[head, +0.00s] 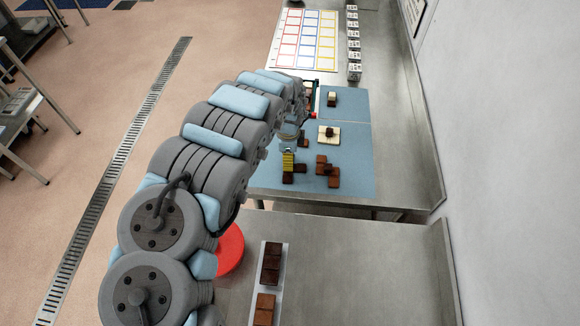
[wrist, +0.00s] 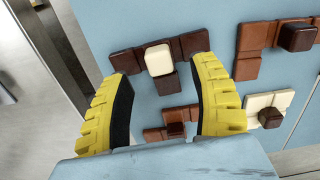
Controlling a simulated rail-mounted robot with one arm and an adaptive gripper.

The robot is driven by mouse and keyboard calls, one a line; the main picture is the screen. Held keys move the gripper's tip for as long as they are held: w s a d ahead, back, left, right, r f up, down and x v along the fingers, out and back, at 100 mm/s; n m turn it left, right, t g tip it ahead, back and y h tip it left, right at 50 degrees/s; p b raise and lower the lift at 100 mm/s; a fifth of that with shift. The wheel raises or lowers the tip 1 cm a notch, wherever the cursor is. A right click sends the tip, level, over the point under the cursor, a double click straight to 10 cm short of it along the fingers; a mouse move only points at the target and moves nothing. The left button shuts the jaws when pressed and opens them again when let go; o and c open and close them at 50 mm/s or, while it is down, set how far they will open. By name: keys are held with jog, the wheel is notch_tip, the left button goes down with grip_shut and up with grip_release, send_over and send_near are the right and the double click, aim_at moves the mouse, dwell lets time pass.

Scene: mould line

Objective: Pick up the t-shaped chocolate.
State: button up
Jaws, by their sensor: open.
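The t-shaped chocolate (wrist: 186,46) lies on the blue mat near the top of the wrist view. It has a row of brown squares, a darker square below the middle and a cream cube (wrist: 158,58) on top. My gripper (wrist: 165,72) is open, its yellow fingers apart on either side of the dark square, with their tips near the row's two ends. I cannot tell whether they touch it. In the head view my gripper (head: 289,162) is low over the near left of the mat and partly hides brown pieces there.
Close to the right is a brown piece (wrist: 247,66) with a dark cube. Below are a white piece (wrist: 283,100) with a dark cube and a smaller brown piece (wrist: 153,134). The blue mat (head: 350,112) has free room. A wall (head: 500,150) stands at the right.

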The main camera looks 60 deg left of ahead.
aim_at(295, 166)
jog(key=shift+d+f, duration=0.1)
jog(key=shift+f, duration=1.85)
grip_shut()
